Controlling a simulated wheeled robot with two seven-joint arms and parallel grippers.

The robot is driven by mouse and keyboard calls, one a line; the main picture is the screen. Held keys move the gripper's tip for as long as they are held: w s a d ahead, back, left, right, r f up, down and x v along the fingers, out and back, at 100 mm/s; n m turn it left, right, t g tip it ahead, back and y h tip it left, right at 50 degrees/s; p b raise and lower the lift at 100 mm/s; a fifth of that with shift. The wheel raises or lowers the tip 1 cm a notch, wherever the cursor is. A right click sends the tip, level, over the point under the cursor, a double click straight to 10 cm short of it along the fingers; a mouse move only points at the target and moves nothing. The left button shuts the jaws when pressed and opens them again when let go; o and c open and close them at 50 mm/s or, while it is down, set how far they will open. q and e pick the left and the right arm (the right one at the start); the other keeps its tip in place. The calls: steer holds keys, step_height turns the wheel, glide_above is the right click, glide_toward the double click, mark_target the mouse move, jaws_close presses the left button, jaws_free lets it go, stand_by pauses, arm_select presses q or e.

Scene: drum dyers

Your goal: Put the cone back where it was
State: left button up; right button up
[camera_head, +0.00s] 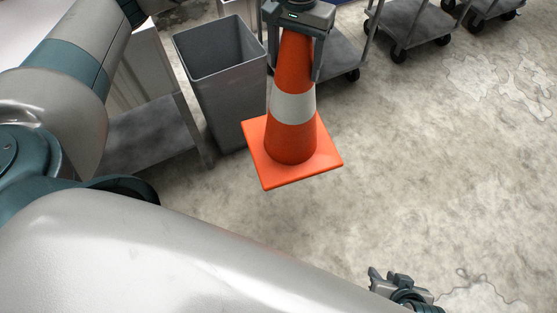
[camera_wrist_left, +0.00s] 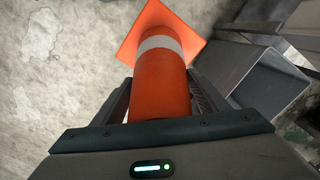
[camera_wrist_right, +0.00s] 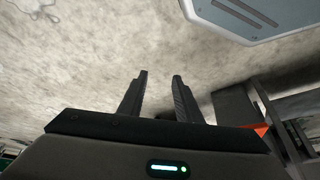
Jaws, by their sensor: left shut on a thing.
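An orange cone (camera_head: 293,135) with a white band and a square base hangs upright in the head view, near the top middle. My left gripper (camera_head: 298,45) is shut on its upper part, one finger on each side. In the left wrist view the cone (camera_wrist_left: 162,80) sits between the fingers of my left gripper (camera_wrist_left: 160,98), its base pointing away. My right gripper (camera_head: 400,285) is low in the head view, apart from the cone. In the right wrist view my right gripper (camera_wrist_right: 157,95) has its fingers apart with nothing between them.
A grey open bin (camera_head: 222,85) stands just left of the cone; it also shows in the left wrist view (camera_wrist_left: 255,85). Grey wheeled carts (camera_head: 412,25) stand at the back. A grey low shelf (camera_head: 150,130) is left of the bin. The concrete floor (camera_head: 440,150) to the right is clear.

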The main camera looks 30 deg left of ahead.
mark_target(293, 163)
arm_select(q)
steer(key=shift+r, duration=0.1)
